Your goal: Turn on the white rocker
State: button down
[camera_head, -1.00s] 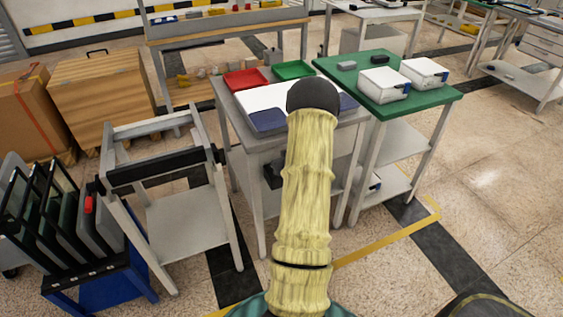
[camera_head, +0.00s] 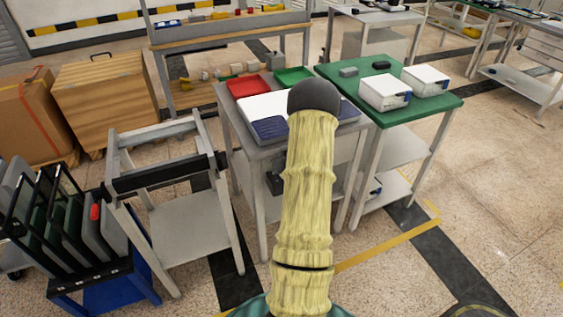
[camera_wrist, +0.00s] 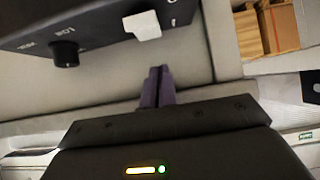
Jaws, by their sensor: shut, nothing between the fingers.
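The white rocker (camera_wrist: 142,25) sits on a dark panel (camera_wrist: 95,22) at the top of the wrist view, with printed marks beside it that are partly cut off. A black round knob (camera_wrist: 65,54) is on the same panel to the left. My gripper (camera_wrist: 157,72) has its purple fingers together with nothing between them. In the picture its tips lie just below the rocker and seem apart from it. The head view hides my gripper behind my arm. A dark box (camera_head: 273,182) shows under the grey table there, partly covered by my arm.
The grey table (camera_head: 243,140) carries a red tray (camera_head: 249,86) and a green tray (camera_head: 294,75). A green-topped table (camera_head: 425,108) with white boxes stands to its right. A grey cart (camera_head: 190,225) stands close on the left. Floor at the right is open.

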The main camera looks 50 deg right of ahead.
jog(key=r+v, duration=0.1)
jog(key=v, duration=0.9)
jog(key=shift+w+r, duration=0.25)
jog(key=shift+s+d, duration=0.15)
